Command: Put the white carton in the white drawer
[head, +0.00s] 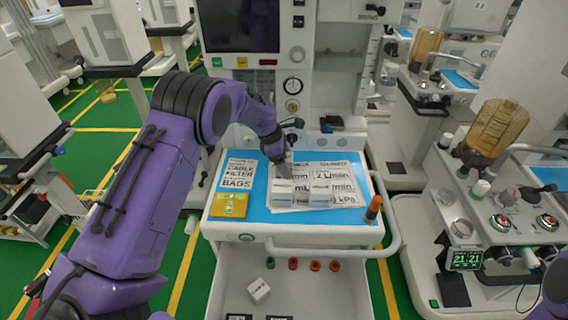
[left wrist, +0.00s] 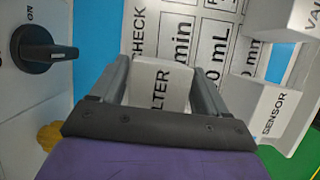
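Several white cartons stand together on the blue worktop mat (head: 255,205); a front one (head: 283,187) is below my left gripper (head: 284,170). In the left wrist view, a white carton marked "…LTER" (left wrist: 160,85) shows between the two fingers of the left gripper (left wrist: 160,75). The fingers are spread on either side of it, and I see no clear grip on it. A white drawer (head: 228,275) stands pulled out below the worktop. A small white carton (head: 259,290) lies inside it. My right gripper is out of view.
A yellow box (head: 229,205) and a bag packet (head: 238,170) lie left of the cartons. An orange-capped bottle (head: 373,208) stands at the right. A white handle rail (head: 330,249) runs above the drawer.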

